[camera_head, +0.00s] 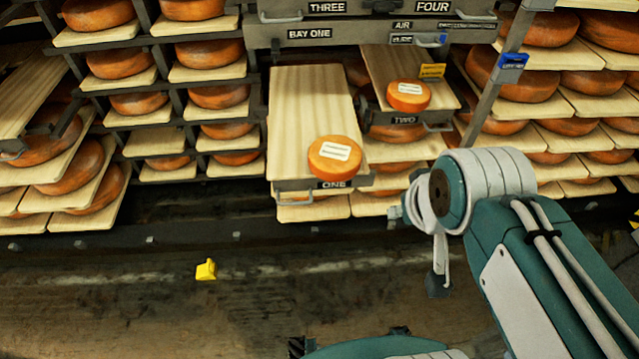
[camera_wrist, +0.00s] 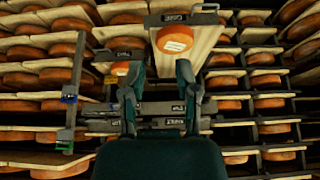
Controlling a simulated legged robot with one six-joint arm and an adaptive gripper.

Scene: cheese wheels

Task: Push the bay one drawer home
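Under the BAY ONE label (camera_head: 310,34), the drawer marked ONE (camera_head: 300,110) stands pulled out. A small orange cheese with a white label (camera_head: 334,158) sits at its front end. The drawer marked TWO (camera_head: 385,65), to its right, is also out, less far, with a similar cheese (camera_head: 408,95). The wrist view looks upside down; drawer ONE (camera_wrist: 203,45) shows at its top, beyond my gripper (camera_wrist: 158,70). The two fingers are apart with nothing between them, not touching the drawer. In the head view my arm hides most of the gripper.
Closed fronts marked THREE (camera_head: 326,8) and FOUR (camera_head: 432,7) are above. Racks of cheese wheels on boards flank the bay. A post with a blue tag (camera_head: 511,62) stands right of drawer TWO. A yellow object (camera_head: 206,270) lies on the otherwise clear floor.

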